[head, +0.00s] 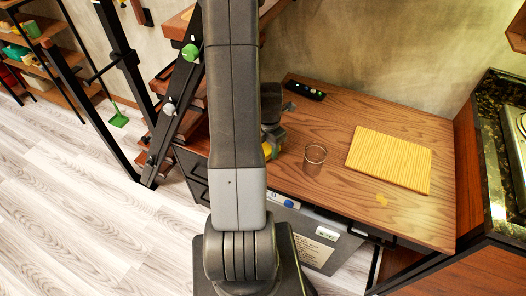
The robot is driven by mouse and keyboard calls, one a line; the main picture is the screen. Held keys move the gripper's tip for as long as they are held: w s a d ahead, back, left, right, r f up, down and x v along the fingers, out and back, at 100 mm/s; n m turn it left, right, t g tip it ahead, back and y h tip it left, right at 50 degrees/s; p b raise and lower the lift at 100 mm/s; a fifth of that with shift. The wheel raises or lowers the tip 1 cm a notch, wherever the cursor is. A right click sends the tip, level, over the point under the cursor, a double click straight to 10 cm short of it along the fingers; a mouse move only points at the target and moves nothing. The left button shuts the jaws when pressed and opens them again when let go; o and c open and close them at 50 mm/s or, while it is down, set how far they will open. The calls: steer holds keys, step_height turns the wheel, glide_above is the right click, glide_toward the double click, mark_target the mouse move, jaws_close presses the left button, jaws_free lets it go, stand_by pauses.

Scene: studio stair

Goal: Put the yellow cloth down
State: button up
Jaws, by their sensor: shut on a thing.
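My gripper (273,138) is over the left part of the wooden table top, mostly hidden behind my own arm. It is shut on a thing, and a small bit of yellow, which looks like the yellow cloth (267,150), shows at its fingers. The rest of the cloth is hidden by the arm. I cannot tell whether the cloth touches the table.
On the wooden table (350,110), a clear glass (315,157) stands just right of my gripper. A black remote-like object (304,90) lies at the back. Bare wood lies between them.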

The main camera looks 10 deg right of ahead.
steer(key=shift+a+f, duration=0.1)
steer(key=shift+f, duration=0.6)
steer(key=shift+w+a, duration=0.1)
steer(key=shift+r, duration=0.1)
steer(key=shift+f+b, duration=0.3)
steer(key=shift+b, duration=0.05)
steer(key=o, duration=1)
steer(key=shift+s+f, duration=0.1)
steer(key=shift+s, duration=0.2)
